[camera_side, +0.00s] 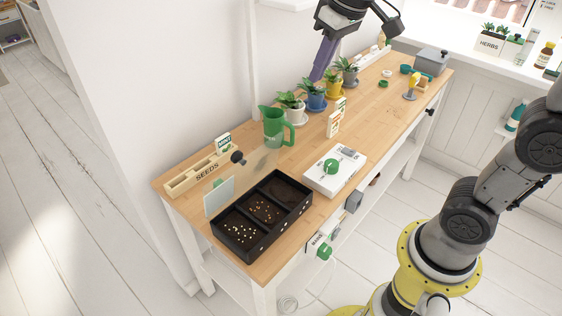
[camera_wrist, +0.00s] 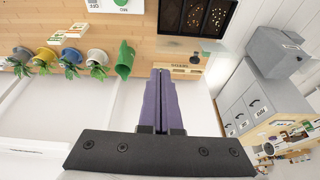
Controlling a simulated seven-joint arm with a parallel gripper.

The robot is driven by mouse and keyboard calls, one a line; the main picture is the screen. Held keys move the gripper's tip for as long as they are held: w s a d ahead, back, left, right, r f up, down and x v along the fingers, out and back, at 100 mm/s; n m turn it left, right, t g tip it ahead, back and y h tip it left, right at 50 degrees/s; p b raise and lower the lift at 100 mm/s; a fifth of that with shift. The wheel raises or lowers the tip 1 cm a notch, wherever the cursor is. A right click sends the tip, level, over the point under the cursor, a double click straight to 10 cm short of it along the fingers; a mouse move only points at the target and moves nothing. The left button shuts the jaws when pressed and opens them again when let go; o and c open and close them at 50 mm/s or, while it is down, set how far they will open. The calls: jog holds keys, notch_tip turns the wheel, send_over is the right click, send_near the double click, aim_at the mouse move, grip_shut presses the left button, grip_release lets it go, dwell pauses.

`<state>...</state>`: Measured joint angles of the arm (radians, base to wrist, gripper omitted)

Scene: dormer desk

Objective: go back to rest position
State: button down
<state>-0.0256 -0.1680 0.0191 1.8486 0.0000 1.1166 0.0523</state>
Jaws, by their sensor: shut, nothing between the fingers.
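My gripper (camera_side: 319,76) is high above the back edge of the wooden desk (camera_side: 300,148) in the side view, close to the potted plants. Its purple fingers are together and empty; they also show in the wrist view (camera_wrist: 166,74). The fingertips look near the blue pot (camera_side: 315,101) in the picture, but I cannot tell the gap. In the wrist view the plants and the green jug (camera_wrist: 125,60) lie to the left of the fingers.
A black seed tray (camera_side: 300,211) with soil and pale seeds is at the desk's near end. A clear upright panel (camera_side: 219,197) stands beside it. The SEEDS box (camera_side: 187,180), green jug (camera_side: 275,127) and white device (camera_side: 321,185) are nearby. The desk's middle right is fairly clear.

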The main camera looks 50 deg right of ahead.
jog(key=s+f+t, duration=0.1)
jog(key=s+f, duration=0.3)
jog(key=s, duration=0.5)
jog(key=s+f+t, duration=0.1)
jog(key=s+f, duration=0.3)
jog(key=s, duration=0.4)
jog(key=w+r, duration=0.6)
jog(key=r, duration=0.4)
jog(key=w+a+r+g, duration=0.2)
jog(key=w, duration=0.7)
jog(key=w+a+r+g, duration=0.1)
jog(key=w+a+r, duration=0.1)
jog(key=w, duration=0.7)
jog(key=w+a+f+g, duration=0.2)
jog(key=w+a+f, duration=0.4)
jog(key=w+f, duration=0.4)
notch_tip(320, 180, down, 14)
jog(key=s+a+g, duration=0.1)
jog(key=s, duration=0.1)
jog(key=shift+a+f+n, duration=0.2)
jog(key=shift+f+n, duration=0.05)
jog(key=shift+n, duration=0.05)
